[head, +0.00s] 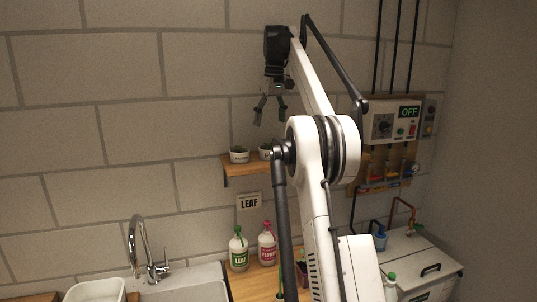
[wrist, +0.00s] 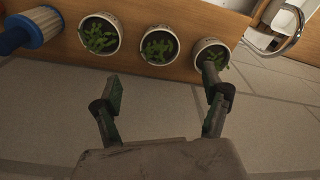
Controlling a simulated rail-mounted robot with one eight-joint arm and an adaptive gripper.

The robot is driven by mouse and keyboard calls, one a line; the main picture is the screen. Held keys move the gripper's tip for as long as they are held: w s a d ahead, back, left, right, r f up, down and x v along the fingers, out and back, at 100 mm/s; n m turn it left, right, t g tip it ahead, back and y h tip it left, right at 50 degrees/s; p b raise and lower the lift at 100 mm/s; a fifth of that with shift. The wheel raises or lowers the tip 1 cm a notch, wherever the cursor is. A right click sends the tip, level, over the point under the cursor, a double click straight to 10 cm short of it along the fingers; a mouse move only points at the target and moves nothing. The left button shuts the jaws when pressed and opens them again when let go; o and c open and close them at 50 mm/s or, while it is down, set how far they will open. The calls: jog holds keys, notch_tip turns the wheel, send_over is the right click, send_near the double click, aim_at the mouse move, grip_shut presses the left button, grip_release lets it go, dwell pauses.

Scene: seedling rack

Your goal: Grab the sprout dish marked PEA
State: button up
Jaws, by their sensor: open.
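Three white sprout dishes with green shoots stand in a row on a wooden shelf (wrist: 185,15). In the wrist view they are the left dish (wrist: 99,35), the middle dish (wrist: 159,46) and the right dish (wrist: 210,55). No PEA marking can be read on any of them. In the head view one dish (head: 239,155) shows clearly, with small unreadable lettering; another beside it is partly hidden by my arm. My gripper (head: 271,112) is open and empty above the shelf. In the wrist view its right finger overlaps the right dish; the open gripper (wrist: 161,92) is otherwise clear.
A blue-and-white cylinder (wrist: 33,30) lies left of the dishes in the wrist view. A control box (head: 392,122) hangs right of my arm. The wall left is bare.

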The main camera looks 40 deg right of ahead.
aim_at(269, 147)
jog(key=f, duration=0.6)
jog(key=shift+w+f, duration=0.15)
jog(key=shift+w, duration=0.2)
jog(key=shift+f+p, duration=0.7)
jog(key=shift+f, duration=1.95)
jog(key=c, duration=1.3)
